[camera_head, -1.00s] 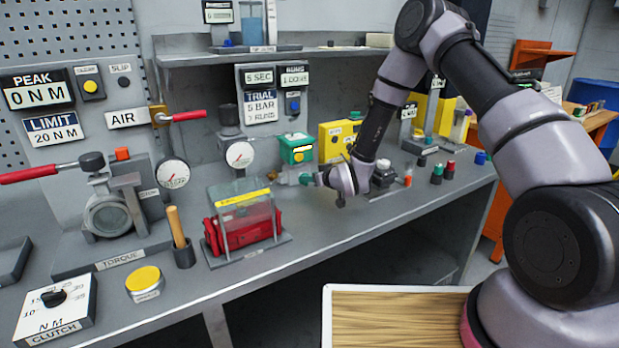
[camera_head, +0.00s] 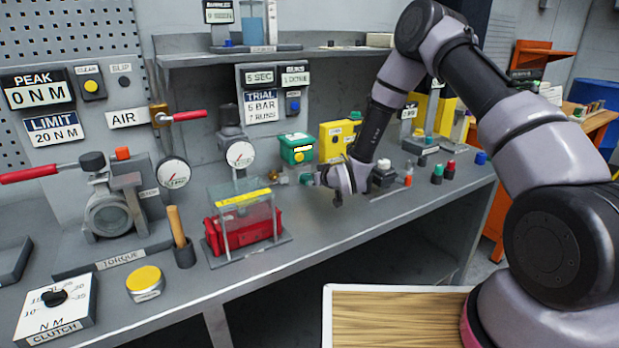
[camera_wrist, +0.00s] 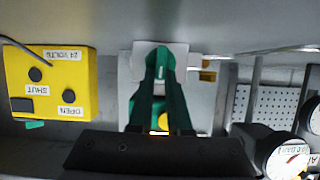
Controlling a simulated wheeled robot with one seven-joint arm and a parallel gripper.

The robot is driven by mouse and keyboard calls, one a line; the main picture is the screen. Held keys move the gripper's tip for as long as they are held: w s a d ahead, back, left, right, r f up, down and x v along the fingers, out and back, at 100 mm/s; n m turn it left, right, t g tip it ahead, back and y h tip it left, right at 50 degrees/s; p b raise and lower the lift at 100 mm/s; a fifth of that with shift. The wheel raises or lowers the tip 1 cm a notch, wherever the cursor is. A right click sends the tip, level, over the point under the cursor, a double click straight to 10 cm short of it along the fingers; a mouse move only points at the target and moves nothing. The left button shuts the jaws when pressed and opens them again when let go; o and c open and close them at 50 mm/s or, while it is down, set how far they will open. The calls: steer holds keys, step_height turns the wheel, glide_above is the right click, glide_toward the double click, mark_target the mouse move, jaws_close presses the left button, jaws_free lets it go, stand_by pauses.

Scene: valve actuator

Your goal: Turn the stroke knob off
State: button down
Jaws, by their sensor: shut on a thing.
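A green unit (camera_head: 296,149) with a yellow spot and a pale label on its front stands at the back of the bench, left of a yellow box. No stroke label is readable. My gripper (camera_head: 300,178) reaches in just below and in front of this unit in the head view; its fingertips are small and hard to make out. In the wrist view my dark fingers (camera_wrist: 161,95) are close together over green parts, with a yellow bit at their base. They are shut on what looks like the unit's knob, which they mostly hide. I cannot read the knob's position.
The yellow box (camera_wrist: 50,80) with SHUT and OPEN buttons is beside the fingers in the wrist view. A brass fitting (camera_wrist: 208,70) lies on the other side. A clear-covered red case (camera_head: 245,228), a gauge (camera_head: 240,155) and several coloured buttons stand nearby on the bench.

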steer(key=shift+w+d+f+m+g+y, duration=0.1)
steer(key=shift+w+d+m+g+y, duration=0.15)
steer(key=shift+m, duration=0.35)
steer(key=shift+w+d+m+g+y, duration=0.1)
steer(key=shift+d+m+g+y, duration=0.1)
steer(key=shift+m+y, duration=0.3)
steer(key=m, duration=0.1)
steer(key=m+y, duration=0.1)
steer(key=shift+w+d+f+m+g+y, duration=0.1)
steer(key=shift+d+f+m+g+y, duration=0.1)
steer(key=shift+d+m+g+y, duration=0.15)
steer(key=shift+w+d+f+m+y, duration=0.15)
steer(key=shift+m+y, duration=0.15)
steer(key=shift+m, duration=0.35)
steer(key=shift+a+f+m+y, duration=0.1)
steer(key=shift+m+y, duration=0.2)
steer(key=shift+m, duration=0.3)
steer(key=shift+d+f+m+y, duration=0.1)
steer(key=shift+f+m+y, duration=0.15)
steer(key=shift+m+y, duration=0.45)
steer(key=shift+m, duration=0.4)
steer(key=c, duration=0.9)
jaws_free()
steer(key=shift+o, duration=0.2)
steer(key=v, duration=1)
steer(key=shift+d+r, duration=0.15)
steer(key=shift+d, duration=0.15)
